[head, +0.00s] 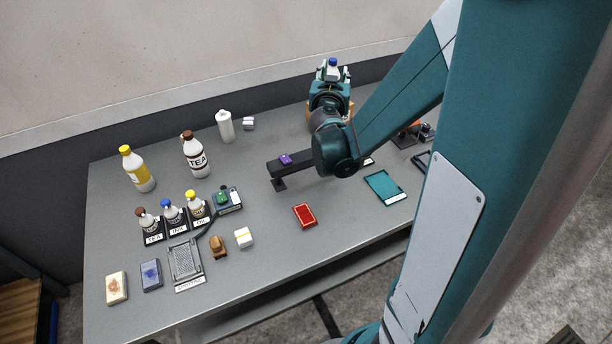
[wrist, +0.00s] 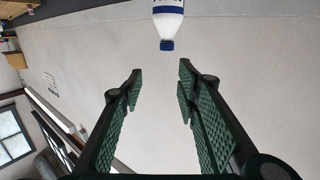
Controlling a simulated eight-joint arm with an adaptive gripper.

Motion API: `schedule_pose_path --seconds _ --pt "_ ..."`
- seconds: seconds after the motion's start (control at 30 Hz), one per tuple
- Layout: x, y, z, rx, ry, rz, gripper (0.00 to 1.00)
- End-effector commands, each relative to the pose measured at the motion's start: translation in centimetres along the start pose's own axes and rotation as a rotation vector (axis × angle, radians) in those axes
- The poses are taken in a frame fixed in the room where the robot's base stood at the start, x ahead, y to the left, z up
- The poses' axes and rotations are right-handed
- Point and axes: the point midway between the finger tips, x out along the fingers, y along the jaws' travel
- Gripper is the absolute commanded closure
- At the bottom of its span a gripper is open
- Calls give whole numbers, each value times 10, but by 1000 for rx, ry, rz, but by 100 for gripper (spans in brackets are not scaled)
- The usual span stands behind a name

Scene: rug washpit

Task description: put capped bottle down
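A white bottle with a blue cap (wrist: 168,20) shows at the top of the wrist view, cap pointing down in that picture. It lies beyond my fingertips, apart from both fingers. In the head view, the blue cap (head: 333,62) shows just past the end of my arm, and the bottle's lower part is hidden. My gripper (wrist: 160,80) is open, with nothing between its green ribbed pads. In the head view my gripper (head: 331,78) faces away at the table's far side. What the bottle rests on is hidden.
A yellow-capped bottle (head: 138,169), a TEA bottle (head: 196,157) and a white bottle (head: 225,126) stand at the back left. Small labelled bottles, a dark grate (head: 186,262), a red pad (head: 305,215) and a teal tray (head: 384,188) occupy the grey table (head: 345,235). Its front middle is clear.

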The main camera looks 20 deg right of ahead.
Motion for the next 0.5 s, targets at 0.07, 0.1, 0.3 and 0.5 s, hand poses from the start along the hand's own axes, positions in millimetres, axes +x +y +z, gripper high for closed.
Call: schedule_pose_path --seconds 0.07,0.1,0.3,0.5 --pt "-11 2 -5 -5 -25 7 68" --pt "-16 2 -6 -7 -38 10 68" --pt "-42 8 -11 -27 -110 23 68" --pt "-72 10 -11 -49 -189 22 68"
